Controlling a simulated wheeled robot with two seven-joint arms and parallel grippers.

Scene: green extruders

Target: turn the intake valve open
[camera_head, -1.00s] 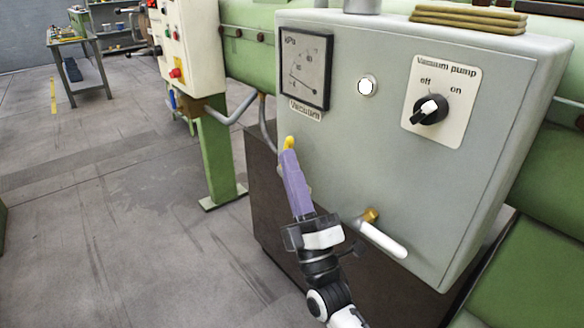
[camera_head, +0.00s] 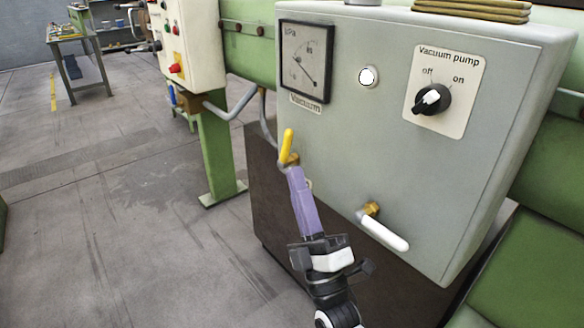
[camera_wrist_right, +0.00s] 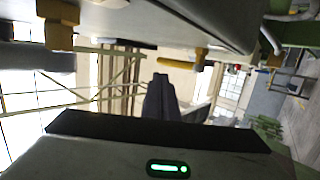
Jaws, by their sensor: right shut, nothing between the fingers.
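A grey cabinet (camera_head: 350,150) carries two lever valves, and no label shows which is the intake valve. One has a yellow handle (camera_head: 287,142) pointing up from a brass fitting at the cabinet's left edge. The other has a white handle (camera_head: 385,232) slanting down to the right from a brass stem. My right gripper (camera_head: 294,172) is shut and empty, its purple fingers pointing up just below the yellow valve. Whether they touch it I cannot tell. In the right wrist view the dark fingers (camera_wrist_right: 160,82) point toward the yellow handle (camera_wrist_right: 174,67). My left gripper is out of view.
The cabinet also has a vacuum gauge (camera_head: 305,62), a white round lamp (camera_head: 369,76) and a vacuum pump knob (camera_head: 432,99). A white control box (camera_head: 190,45) and green leg (camera_head: 215,155) stand to the left. Open floor (camera_head: 110,200) lies at left.

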